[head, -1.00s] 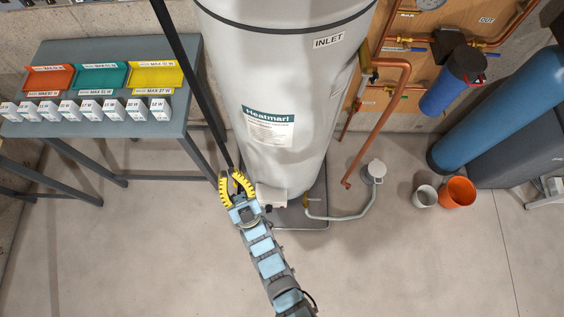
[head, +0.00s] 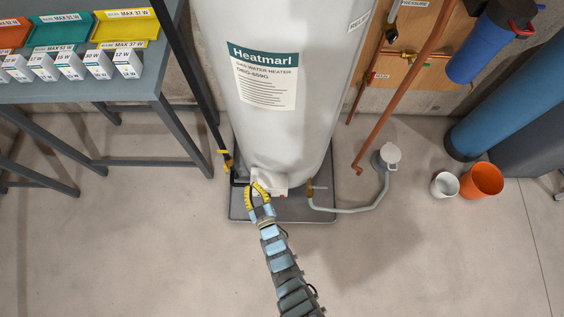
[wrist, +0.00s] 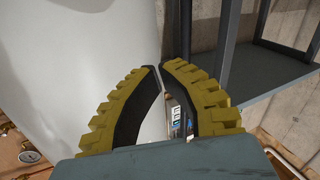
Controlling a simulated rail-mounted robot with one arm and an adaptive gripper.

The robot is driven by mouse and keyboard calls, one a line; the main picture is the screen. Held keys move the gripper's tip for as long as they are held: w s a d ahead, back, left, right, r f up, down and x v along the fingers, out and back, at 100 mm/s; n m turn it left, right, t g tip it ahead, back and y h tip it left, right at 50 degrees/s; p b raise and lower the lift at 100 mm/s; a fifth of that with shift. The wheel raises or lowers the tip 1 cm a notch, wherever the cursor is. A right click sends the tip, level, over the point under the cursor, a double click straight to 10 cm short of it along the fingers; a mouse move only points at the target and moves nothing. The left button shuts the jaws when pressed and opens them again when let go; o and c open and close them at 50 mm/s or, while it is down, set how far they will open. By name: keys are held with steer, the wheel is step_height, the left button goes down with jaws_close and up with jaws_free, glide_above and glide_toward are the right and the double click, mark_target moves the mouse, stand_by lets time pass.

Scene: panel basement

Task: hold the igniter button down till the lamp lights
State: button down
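The water heater (head: 262,120) is a tall light grey tank labelled "Heatmarl". A small white control box (head: 272,181) sits low on its front. My gripper (head: 257,185), with yellow ribbed fingers, is at the left part of this box and partly covers it. I cannot tell whether it touches the box. In the wrist view my gripper (wrist: 160,66) has its two fingertips drawn together, with nothing visible held between them. The tank's pale side (wrist: 70,60) fills the left of that view. The igniter button and the lamp cannot be made out.
A black pipe with a yellow fitting (head: 227,161) runs down left of the box. A brass fitting (head: 310,189) with a grey hose is to its right. A grey table (head: 150,90) stands at left, white and orange buckets (head: 482,181) at right. The front floor is clear.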

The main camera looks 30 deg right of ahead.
steer(key=s+d+f+g+b, duration=0.1)
steer(key=f+b, duration=0.4)
steer(key=f, duration=0.6)
steer(key=s+d+f+g+b, duration=0.2)
steer(key=s+f+b, duration=0.3)
steer(key=f, duration=0.7)
steer(key=s+d+f+g+b, duration=0.2)
steer(key=s+f+g+b, duration=0.2)
steer(key=f, duration=0.7)
steer(key=shift+s+d+f+h+b, duration=0.15)
steer(key=shift+s+f+h+b, duration=0.15)
steer(key=shift+f+h+b, duration=0.15)
